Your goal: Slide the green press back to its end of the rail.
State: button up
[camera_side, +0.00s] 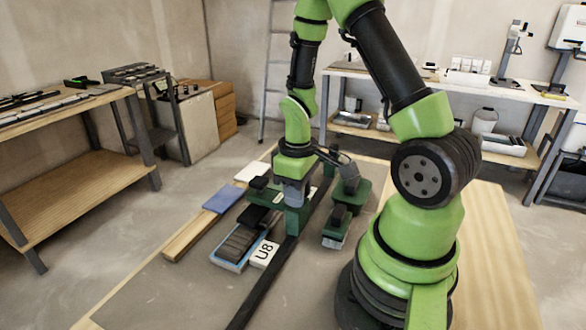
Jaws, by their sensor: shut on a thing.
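The green press (297,221) shows as a dark green upright block astride the dark rail (262,288). The rail runs from the front of the table away toward the back. My gripper (292,200) points down at the top of the press and is shut on it. The fingertips are partly hidden against the dark green parts. The far stretch of the rail is partly hidden behind my gripper and the press.
Left of the rail are a white tile marked U8 (263,255), a dark ribbed block (238,242) on a light blue base, a blue tile (222,200) and a white tile (253,172). A green fixture (347,198) stands right of the rail. The near rail is clear.

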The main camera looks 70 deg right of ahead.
jog(key=shift+w+a, duration=0.1)
jog(key=shift+a, duration=10.7)
jog(key=o, duration=0.8)
jog(key=shift+r, duration=3.5)
jog(key=s+d+r+m+t, duration=0.1)
jog(key=s+d+r+t, duration=0.1)
jog(key=r, duration=0.3)
jog(key=s+d+r+m+t+y, duration=0.1)
jog(key=s+d+r+t, duration=0.1)
jog(key=d+r, duration=0.2)
jog(key=s+d+r+m+t+y, duration=0.1)
jog(key=s+d+r+m+t, duration=0.1)
jog(key=r, duration=0.4)
jog(key=shift+s+d+r+t, duration=0.3)
jog(key=shift+s+d+t, duration=0.15)
jog(key=shift+t, duration=0.15)
